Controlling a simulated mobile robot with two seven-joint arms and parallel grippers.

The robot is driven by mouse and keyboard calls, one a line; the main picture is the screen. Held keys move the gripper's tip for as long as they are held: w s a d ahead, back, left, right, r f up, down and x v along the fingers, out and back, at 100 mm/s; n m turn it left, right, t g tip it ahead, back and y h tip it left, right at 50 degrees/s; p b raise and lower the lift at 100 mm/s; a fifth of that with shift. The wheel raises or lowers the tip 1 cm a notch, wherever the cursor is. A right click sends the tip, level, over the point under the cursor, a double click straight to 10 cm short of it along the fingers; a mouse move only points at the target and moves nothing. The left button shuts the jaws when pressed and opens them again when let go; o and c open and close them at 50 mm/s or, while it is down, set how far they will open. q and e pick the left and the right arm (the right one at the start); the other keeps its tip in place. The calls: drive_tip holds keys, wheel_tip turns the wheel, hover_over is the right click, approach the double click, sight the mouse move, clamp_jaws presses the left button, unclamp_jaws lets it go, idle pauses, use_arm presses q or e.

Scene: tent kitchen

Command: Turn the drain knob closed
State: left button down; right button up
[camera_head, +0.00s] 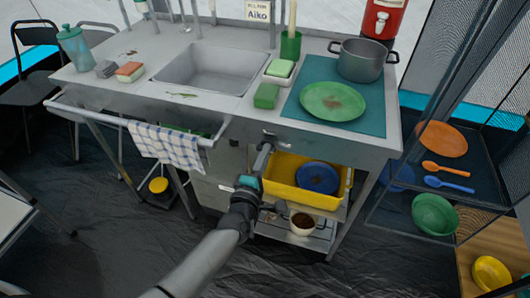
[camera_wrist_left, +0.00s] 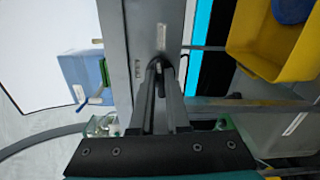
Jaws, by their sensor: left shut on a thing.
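The drain knob (camera_wrist_left: 161,62) is a small dark part on the grey front panel of the sink counter (camera_head: 225,128). In the head view it sits below the counter edge, right of the towel, and is mostly hidden by my gripper. My left gripper (camera_head: 267,145) reaches up to it from below. In the left wrist view the two fingers of the gripper (camera_wrist_left: 157,72) close on the knob at their tips. The knob's exact turn angle is hard to tell. The sink basin (camera_head: 208,75) looks empty. My right gripper is not in view.
A yellow bin (camera_head: 335,196) with a blue bowl (camera_head: 317,177) sits on the shelf just right of my left gripper. A checked towel (camera_head: 165,145) hangs on the rail to the left. A pot (camera_head: 361,60) and green plate (camera_head: 333,101) stand on the counter.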

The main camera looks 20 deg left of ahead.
use_arm(q)
drive_tip(key=shift+m, duration=0.7)
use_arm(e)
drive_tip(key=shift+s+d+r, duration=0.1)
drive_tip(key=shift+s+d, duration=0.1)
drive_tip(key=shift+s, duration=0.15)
use_arm(q)
drive_tip(key=shift+f, duration=0.1)
drive_tip(key=c, duration=0.9)
unclamp_jaws()
drive_tip(key=shift+s, duration=0.1)
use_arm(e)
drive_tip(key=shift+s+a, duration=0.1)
